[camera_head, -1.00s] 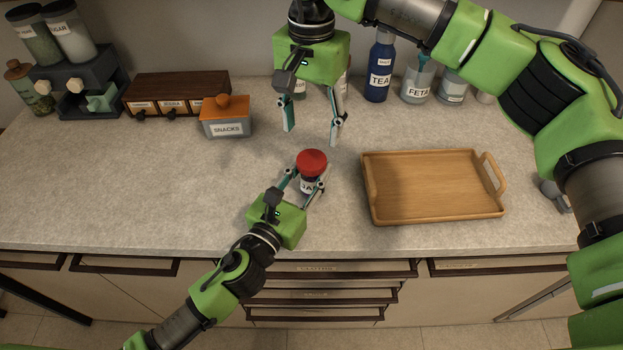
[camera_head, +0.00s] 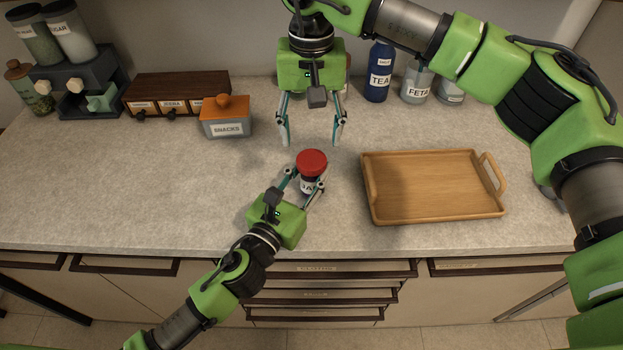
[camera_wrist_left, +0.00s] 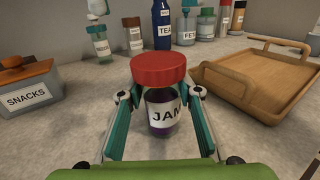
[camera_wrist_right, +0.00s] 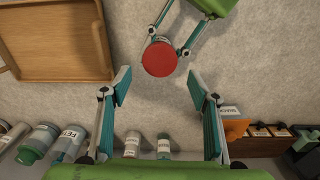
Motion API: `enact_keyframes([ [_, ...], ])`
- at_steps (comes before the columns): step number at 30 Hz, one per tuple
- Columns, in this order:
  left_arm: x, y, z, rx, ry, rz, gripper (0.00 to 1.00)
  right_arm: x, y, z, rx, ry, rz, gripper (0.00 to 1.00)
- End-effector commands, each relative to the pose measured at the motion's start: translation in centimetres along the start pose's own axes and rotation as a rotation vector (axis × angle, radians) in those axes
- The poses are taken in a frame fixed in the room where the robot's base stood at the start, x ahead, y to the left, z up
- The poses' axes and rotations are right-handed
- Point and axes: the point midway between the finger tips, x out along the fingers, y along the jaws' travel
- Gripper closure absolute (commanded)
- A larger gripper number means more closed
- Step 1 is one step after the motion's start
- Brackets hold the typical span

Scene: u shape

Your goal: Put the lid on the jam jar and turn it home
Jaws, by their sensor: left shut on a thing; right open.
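The jam jar (camera_wrist_left: 163,112) stands upright on the counter, with dark contents and a JAM label. The red lid (camera_head: 312,162) sits on top of the jar; whether it is tight I cannot tell. My left gripper (camera_head: 305,184) is shut around the jar's body below the lid, one finger on each side, as the left wrist view also shows. My right gripper (camera_head: 311,140) is open and empty, fingers pointing down, above and behind the jar. In the right wrist view the lid (camera_wrist_right: 159,57) lies beyond the open fingers, apart from them.
A wooden tray (camera_head: 367,198) lies right of the jar. An orange-lidded SNACKS box (camera_head: 226,128) stands to the left, by a small drawer box (camera_head: 176,94). A blue TEA bottle (camera_head: 378,75) and FETA jar (camera_head: 417,90) stand at the back. The counter's left front is clear.

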Motion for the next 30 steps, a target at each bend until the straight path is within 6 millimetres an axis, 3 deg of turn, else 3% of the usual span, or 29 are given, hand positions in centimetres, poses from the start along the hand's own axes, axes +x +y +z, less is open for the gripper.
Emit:
enact_keyframes([
  [6,0.0,0.0,0.0,0.0,0.0,0.0,1.0,3.6,0.1,0.1,0.0,-0.004,0.001,0.45],
  [12,0.0,0.0,0.0,0.0,0.0,0.0,1.0,5.7,0.1,0.1,0.001,-0.003,0.001,0.45],
  [23,0.0,0.0,0.0,0.0,0.0,0.0,1.0,6.2,0.0,0.0,0.001,-0.001,0.0,0.45],
  [28,0.0,0.0,0.0,0.0,0.0,0.0,1.0,6.2,0.0,0.0,0.001,-0.001,0.001,0.84],
  [30,0.0,0.0,0.0,0.0,0.0,0.0,1.0,6.2,0.0,0.0,0.001,-0.001,0.001,0.84],
])
